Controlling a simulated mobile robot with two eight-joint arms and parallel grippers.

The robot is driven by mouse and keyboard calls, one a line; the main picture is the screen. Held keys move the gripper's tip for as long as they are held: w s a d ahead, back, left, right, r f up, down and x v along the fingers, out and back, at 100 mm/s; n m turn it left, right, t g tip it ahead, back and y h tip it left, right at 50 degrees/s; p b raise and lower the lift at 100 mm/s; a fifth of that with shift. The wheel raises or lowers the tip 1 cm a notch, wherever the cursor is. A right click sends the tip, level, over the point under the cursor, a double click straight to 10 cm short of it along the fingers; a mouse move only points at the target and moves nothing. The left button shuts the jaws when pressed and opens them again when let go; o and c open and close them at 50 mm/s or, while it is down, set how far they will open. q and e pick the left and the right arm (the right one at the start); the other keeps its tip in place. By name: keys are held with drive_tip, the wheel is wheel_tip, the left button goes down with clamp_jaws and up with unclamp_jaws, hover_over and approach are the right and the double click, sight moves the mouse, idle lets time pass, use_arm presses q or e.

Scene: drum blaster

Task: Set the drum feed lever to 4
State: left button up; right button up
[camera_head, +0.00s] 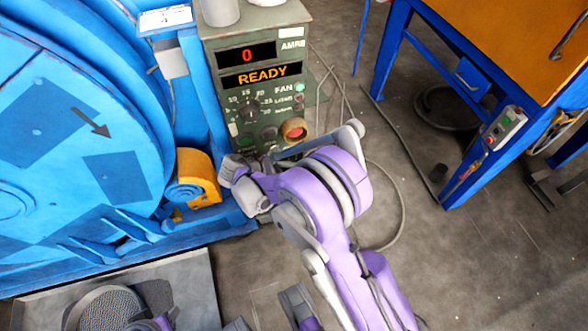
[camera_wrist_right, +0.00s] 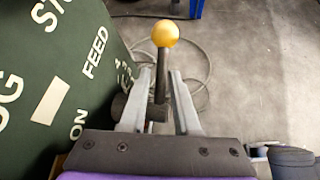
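The feed lever (camera_wrist_right: 165,34) shows in the right wrist view as a dark shaft with a yellow ball on its end, beside a green panel marked FEED. My right gripper (camera_wrist_right: 161,76) has its two grey fingers apart, one on each side of the shaft, below the ball. Narrow gaps show beside the shaft. In the head view the control box (camera_head: 218,75) reads 0 in red and READY in amber. My purple right arm reaches to the lower front of this box and hides part of it; the lever cannot be made out there.
A big blue drum machine (camera_head: 60,110) stands left of the box, with a yellow part (camera_head: 198,172) low between them. A blue-framed table (camera_head: 525,35) with an orange-brown top stands at the right. Cables lie on the grey floor beside the box. Floor between box and table is mostly open.

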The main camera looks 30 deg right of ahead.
drive_tip(key=shift+o, duration=0.8)
drive_tip(key=p+v, duration=0.2)
drive_tip(key=v, duration=0.8)
drive_tip(key=shift+a+r, duration=0.3)
